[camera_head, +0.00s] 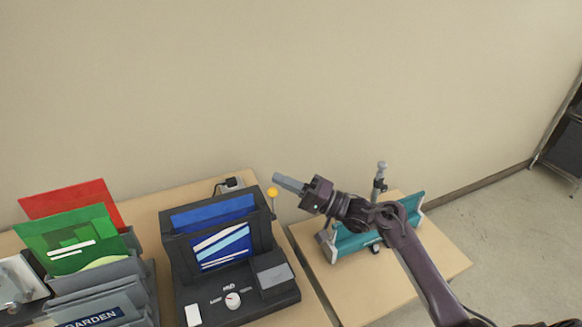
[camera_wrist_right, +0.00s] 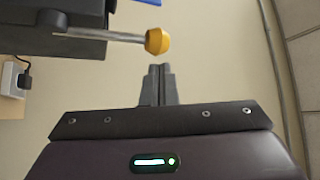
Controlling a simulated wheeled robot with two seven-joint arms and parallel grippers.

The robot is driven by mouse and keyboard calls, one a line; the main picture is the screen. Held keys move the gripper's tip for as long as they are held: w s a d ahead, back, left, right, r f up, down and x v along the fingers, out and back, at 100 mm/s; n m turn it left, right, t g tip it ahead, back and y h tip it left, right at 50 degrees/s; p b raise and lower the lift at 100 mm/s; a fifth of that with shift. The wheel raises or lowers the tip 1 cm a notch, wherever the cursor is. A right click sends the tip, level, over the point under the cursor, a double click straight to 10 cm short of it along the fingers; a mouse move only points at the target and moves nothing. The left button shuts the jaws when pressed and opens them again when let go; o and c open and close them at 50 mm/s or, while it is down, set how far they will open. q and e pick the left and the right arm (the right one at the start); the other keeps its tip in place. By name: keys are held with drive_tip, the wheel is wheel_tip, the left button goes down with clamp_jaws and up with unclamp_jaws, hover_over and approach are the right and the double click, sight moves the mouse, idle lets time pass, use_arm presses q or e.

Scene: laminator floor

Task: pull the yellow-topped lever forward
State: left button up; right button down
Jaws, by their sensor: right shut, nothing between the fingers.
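The lever's yellow knob (camera_head: 272,192) stands on a thin metal rod at the right side of the dark laminator (camera_head: 222,248). In the right wrist view the yellow knob (camera_wrist_right: 157,41) sits on the end of its silver rod, just beyond my fingertips. My right gripper (camera_head: 277,178) is shut and empty, its fingertips close to the knob in the head view. In the right wrist view the closed fingers (camera_wrist_right: 161,70) point toward the knob, with a small gap showing between them. My left gripper is not in view.
A grey rack (camera_head: 100,292) with red and green folders stands left of the laminator. A teal device (camera_head: 350,243) with an upright handle sits on the right table, beneath my right arm.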

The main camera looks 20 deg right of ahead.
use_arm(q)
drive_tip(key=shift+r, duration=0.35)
use_arm(e)
drive_tip(key=shift+s+a+f, duration=0.2)
drive_tip(key=shift+s, duration=0.3)
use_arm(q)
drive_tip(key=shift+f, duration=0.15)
